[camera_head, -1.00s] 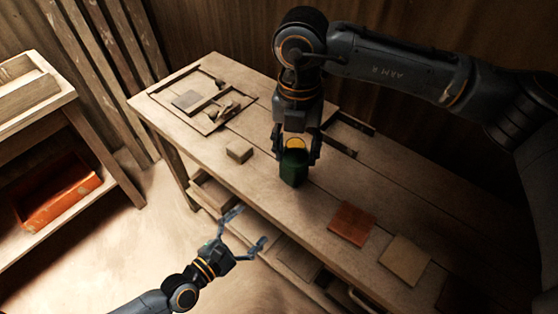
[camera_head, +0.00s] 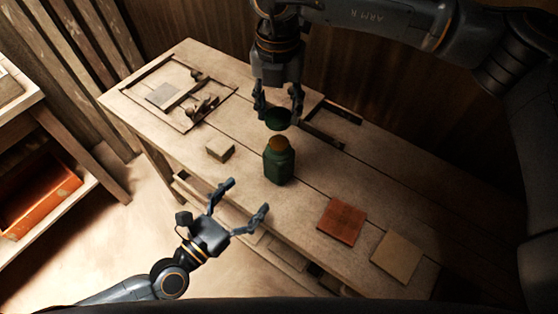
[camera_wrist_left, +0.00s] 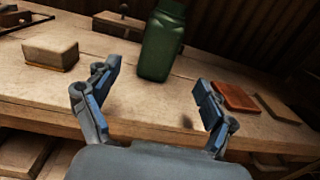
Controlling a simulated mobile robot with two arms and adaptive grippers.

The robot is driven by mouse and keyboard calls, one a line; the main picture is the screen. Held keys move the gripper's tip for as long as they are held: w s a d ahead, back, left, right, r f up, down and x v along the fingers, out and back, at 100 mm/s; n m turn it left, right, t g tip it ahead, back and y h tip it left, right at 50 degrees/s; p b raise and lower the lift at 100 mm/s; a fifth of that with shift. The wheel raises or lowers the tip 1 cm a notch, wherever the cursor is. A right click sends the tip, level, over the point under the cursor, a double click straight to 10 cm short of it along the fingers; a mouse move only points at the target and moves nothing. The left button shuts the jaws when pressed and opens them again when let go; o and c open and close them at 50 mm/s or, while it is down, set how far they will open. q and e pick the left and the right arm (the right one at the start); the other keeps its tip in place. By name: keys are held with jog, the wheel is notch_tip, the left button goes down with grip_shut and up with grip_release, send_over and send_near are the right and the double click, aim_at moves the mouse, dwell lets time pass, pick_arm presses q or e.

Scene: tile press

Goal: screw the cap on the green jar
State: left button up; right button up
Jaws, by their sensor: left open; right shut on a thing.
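The green jar (camera_head: 279,166) stands upright on the bench, with an orange-yellow top showing at its mouth. It also shows in the left wrist view (camera_wrist_left: 162,42), cut by the top edge. My right gripper (camera_head: 279,108) is shut on a dark green cap (camera_head: 278,120), which it holds just above and behind the jar mouth. Some of the cap is hidden by the fingers. My left gripper (camera_head: 247,196) is open and empty in front of the bench edge, to the lower left of the jar.
A small block (camera_head: 220,149) sits on the bench (camera_head: 330,175) left of the jar. A red-brown tile (camera_head: 341,221) and a beige tile (camera_head: 396,257) lie to the right. A framed area with tools (camera_head: 178,93) is at the far left. An orange bin (camera_head: 40,195) sits on a side shelf.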

pick_arm(q)
jog(key=x, duration=1.2)
jog(key=shift+w+d, duration=0.1)
pick_arm(e)
jog(key=shift+w+d, duration=0.1)
pick_arm(q)
jog(key=shift+f, duration=0.1)
grip_shut()
pick_arm(e)
jog(key=shift+f, duration=0.1)
send_over(279, 142)
jog(key=shift+f, duration=2.45)
jog(key=shift+f, duration=0.1)
jog(key=shift+f, duration=0.8)
jog(key=shift+f, duration=0.55)
